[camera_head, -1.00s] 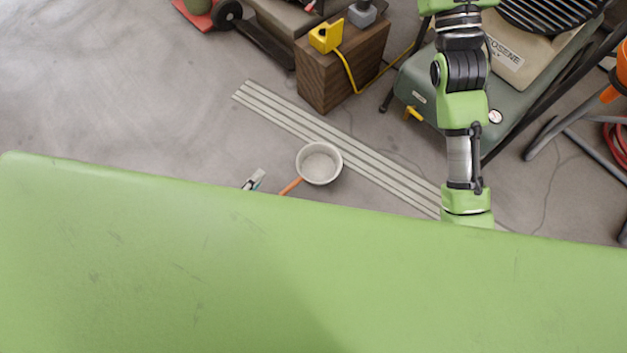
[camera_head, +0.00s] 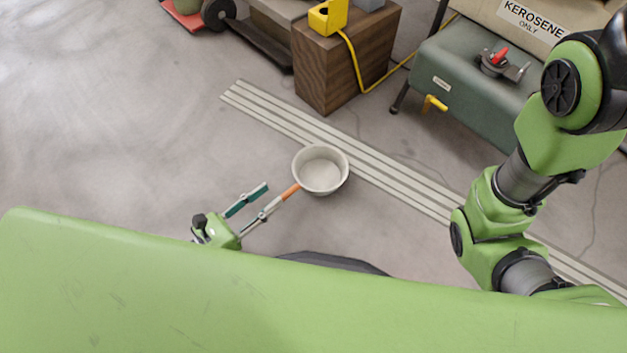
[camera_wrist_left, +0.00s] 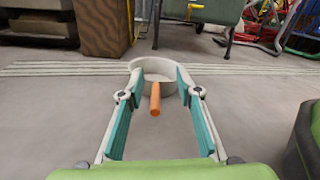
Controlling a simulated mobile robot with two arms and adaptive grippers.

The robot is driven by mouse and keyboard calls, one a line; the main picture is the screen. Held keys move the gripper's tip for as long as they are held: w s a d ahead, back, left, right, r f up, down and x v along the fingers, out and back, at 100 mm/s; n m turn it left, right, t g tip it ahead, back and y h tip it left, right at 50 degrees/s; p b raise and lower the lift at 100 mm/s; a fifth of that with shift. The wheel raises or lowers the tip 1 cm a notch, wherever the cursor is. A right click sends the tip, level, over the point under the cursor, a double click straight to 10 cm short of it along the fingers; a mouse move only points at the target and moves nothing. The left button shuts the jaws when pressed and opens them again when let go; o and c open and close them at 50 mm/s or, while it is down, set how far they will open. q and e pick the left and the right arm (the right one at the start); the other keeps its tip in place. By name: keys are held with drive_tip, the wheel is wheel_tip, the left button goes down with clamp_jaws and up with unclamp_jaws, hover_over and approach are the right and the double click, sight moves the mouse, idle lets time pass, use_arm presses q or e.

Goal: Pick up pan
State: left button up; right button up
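The pan (camera_head: 321,170) is a round, pale grey-white pan with an orange handle (camera_head: 291,191). It stands upright on the grey floor. My left gripper (camera_head: 273,194) is open, with its teal-lined fingers pointing at the pan from the lower left. In the left wrist view the pan (camera_wrist_left: 157,67) lies just beyond the fingertips, and its orange handle points back between the spread fingers (camera_wrist_left: 155,90) without visible contact. In the head view the handle's near end is close to the right-hand finger. My right gripper is not in view.
Pale strips (camera_head: 385,180) run diagonally across the floor behind the pan. A wooden block (camera_head: 335,65) with a yellow item (camera_head: 327,16) stands at the back. Floor left of the pan is clear.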

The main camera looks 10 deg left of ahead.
use_arm(q)
drive_tip(key=b, duration=0.5)
approach(293, 189)
drive_tip(key=shift+w+d+f, duration=0.25)
drive_tip(key=shift+w+d, duration=0.05)
drive_tip(key=shift+w, duration=0.25)
drive_tip(key=shift+w+d+f, duration=0.25)
drive_tip(key=shift+w+d, duration=0.05)
drive_tip(key=shift+w, duration=0.2)
drive_tip(key=shift+w+d, duration=0.25)
drive_tip(key=shift+w, duration=0.05)
drive_tip(key=b+x, duration=0.2)
drive_tip(key=x, duration=0.3)
drive_tip(key=shift+f, duration=0.1)
drive_tip(key=shift+w+d+b, duration=0.3)
drive_tip(key=shift+w+b, duration=0.05)
clamp_jaws()
